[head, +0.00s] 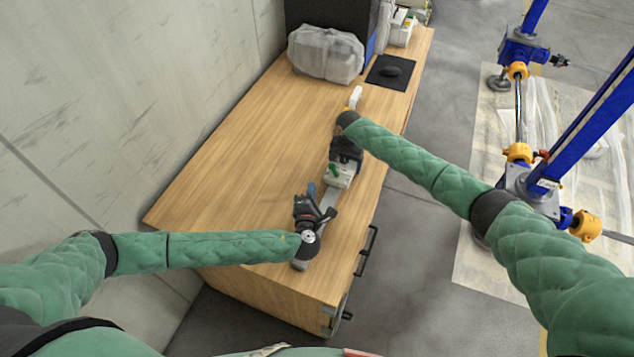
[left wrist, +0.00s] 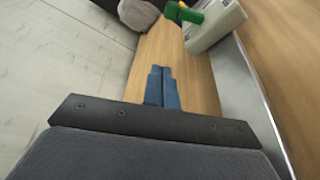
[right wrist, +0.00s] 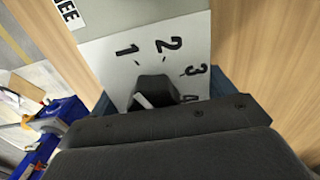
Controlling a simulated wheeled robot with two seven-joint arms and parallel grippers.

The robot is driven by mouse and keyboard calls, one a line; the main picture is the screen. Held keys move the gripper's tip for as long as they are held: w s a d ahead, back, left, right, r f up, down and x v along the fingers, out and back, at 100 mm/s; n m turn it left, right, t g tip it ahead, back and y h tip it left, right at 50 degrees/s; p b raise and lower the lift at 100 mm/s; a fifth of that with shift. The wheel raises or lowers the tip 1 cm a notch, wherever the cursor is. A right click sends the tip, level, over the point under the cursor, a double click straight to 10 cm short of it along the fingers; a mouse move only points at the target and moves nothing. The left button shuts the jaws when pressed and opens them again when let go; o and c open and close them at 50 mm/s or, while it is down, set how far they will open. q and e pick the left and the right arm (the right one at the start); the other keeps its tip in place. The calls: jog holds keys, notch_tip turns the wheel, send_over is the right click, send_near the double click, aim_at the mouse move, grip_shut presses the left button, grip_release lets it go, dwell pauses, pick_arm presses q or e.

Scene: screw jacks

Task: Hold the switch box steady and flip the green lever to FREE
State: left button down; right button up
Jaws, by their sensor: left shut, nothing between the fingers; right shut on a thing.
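The switch box (head: 341,180) is a pale box on the wooden bench, with a green lever (head: 334,170) on its near part. Both also show at the top of the left wrist view, the box (left wrist: 215,25) and the lever (left wrist: 185,14). My left gripper (head: 312,189) is shut and empty, its blue fingers (left wrist: 163,88) together, short of the lever and apart from it. My right gripper (head: 345,152) is shut on the box's far part. In the right wrist view its blue fingers flank a white dial face (right wrist: 190,42) marked 1 to 4 with a black knob (right wrist: 152,90).
A grey covered bundle (head: 326,52) and a black mat (head: 391,72) lie at the far end. The bench is clear left of the box. Blue jack frames (head: 590,115) stand at right.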

aim_at(332, 167)
pick_arm(q)
jog(key=w, duration=0.6)
jog(key=w+f, duration=0.1)
jog(key=w, duration=0.1)
jog(key=shift+w, duration=0.4)
jog(key=shift+s+d+r, duration=0.15)
jog(key=shift+d+r, duration=0.1)
jog(key=shift+d, duration=0.3)
jog(key=shift+s+d+r, duration=0.15)
jog(key=shift+d+r, duration=0.1)
jog(key=shift+d, duration=0.35)
jog(key=shift+s+d+r, duration=0.15)
jog(key=shift+d+r, duration=0.1)
jog(key=shift+d, duration=0.3)
